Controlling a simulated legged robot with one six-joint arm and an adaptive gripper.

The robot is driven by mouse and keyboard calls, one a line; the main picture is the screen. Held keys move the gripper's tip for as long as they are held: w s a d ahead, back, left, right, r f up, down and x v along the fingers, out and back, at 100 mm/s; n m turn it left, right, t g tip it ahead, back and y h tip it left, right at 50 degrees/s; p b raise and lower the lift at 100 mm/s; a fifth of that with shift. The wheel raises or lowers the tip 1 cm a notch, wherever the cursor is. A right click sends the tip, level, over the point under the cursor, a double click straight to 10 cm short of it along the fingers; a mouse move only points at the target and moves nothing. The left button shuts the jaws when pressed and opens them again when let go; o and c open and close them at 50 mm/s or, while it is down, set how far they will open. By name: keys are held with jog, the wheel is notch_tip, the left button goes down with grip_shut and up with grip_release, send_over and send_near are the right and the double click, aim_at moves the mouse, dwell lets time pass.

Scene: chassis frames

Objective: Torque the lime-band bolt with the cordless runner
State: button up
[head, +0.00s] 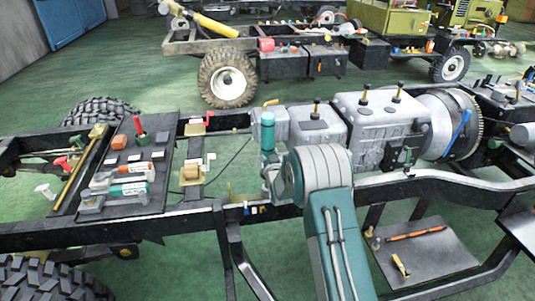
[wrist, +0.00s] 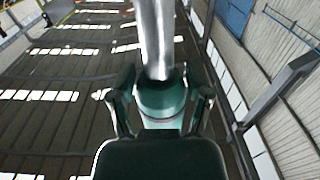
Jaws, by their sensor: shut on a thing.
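My gripper (wrist: 163,98) is shut on a teal, round-bodied tool (wrist: 160,103) with a thick silver shaft in the wrist view. The shaft runs to the top of the picture; its far end is out of view. I cannot tell for sure that this is the cordless runner. In the head view my arm's end is over the chassis's near rail, beside a teal upright cylinder (head: 267,134); the fingers are not clear there. Small fastener-like parts (head: 262,208) sit on the near rail. I cannot make out a lime band on any bolt.
A dark tray (head: 122,208) with several tools lies at left on the chassis. The grey engine block (head: 372,125) stands right of my arm's end. A lower grey plate (head: 440,252) holds an orange-handled tool (head: 416,233). A second chassis with wheels (head: 228,80) stands behind.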

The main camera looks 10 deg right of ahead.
aim_at(269, 149)
dwell(0.6)
jog(key=shift+r, duration=1.75)
